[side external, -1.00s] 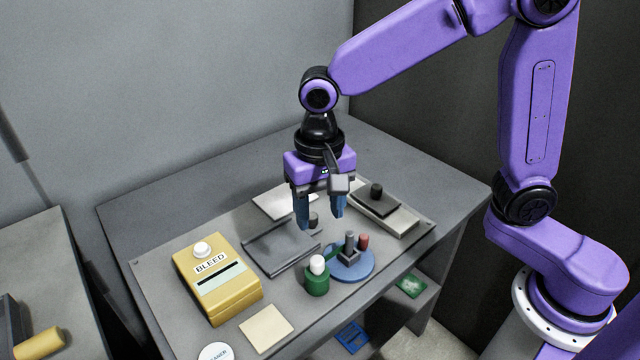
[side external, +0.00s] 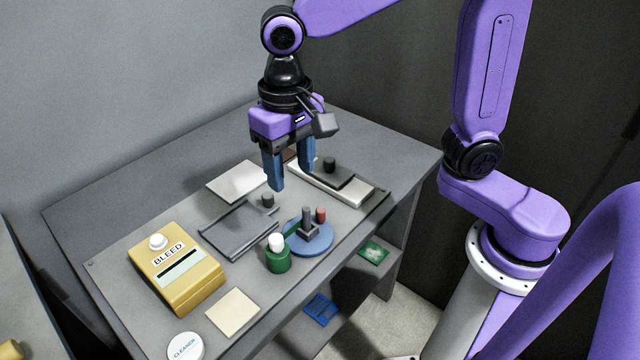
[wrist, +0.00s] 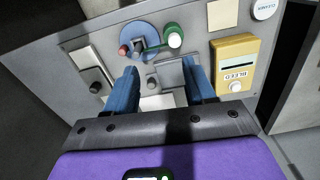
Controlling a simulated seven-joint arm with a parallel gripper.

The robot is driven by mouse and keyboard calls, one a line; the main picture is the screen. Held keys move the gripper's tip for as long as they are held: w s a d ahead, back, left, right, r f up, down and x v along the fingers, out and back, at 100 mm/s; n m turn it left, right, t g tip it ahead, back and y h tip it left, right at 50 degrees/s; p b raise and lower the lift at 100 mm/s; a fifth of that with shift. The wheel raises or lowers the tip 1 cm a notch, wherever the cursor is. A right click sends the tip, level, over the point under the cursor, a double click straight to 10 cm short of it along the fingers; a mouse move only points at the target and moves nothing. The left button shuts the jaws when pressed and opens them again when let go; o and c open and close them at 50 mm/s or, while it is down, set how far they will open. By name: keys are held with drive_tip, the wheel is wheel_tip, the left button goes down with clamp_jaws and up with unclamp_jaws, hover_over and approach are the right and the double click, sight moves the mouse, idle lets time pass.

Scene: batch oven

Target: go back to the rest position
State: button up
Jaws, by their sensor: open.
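My gripper (side external: 291,177) hangs above the work table with its two blue fingers pointing down, apart and empty. In the side view it is in the air over the back of the board, behind the grey tray (side external: 238,244). In the wrist view the open fingers of my gripper (wrist: 160,74) frame the grey tray (wrist: 173,76), with nothing held between them. A small dark knob (side external: 267,200) stands at the tray's back edge, below the fingers.
A yellow BLEED box (side external: 178,279) stands at the left. A green bottle with a white cap (side external: 277,259) stands beside a blue round base (side external: 318,247). A pale slab with a dark block (side external: 330,178) lies at the right. A CLEANER disc (side external: 185,346) is in front.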

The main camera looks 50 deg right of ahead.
drive_tip(key=s+d+f+n, duration=0.2)
drive_tip(key=s+d+n, duration=0.4)
drive_tip(key=s+d, duration=0.1)
drive_tip(key=s+d+f+n, duration=0.2)
drive_tip(key=s+d+n, duration=0.5)
drive_tip(key=s, duration=0.2)
drive_tip(key=shift+s+d+f, duration=0.25)
drive_tip(key=shift+s+d, duration=0.05)
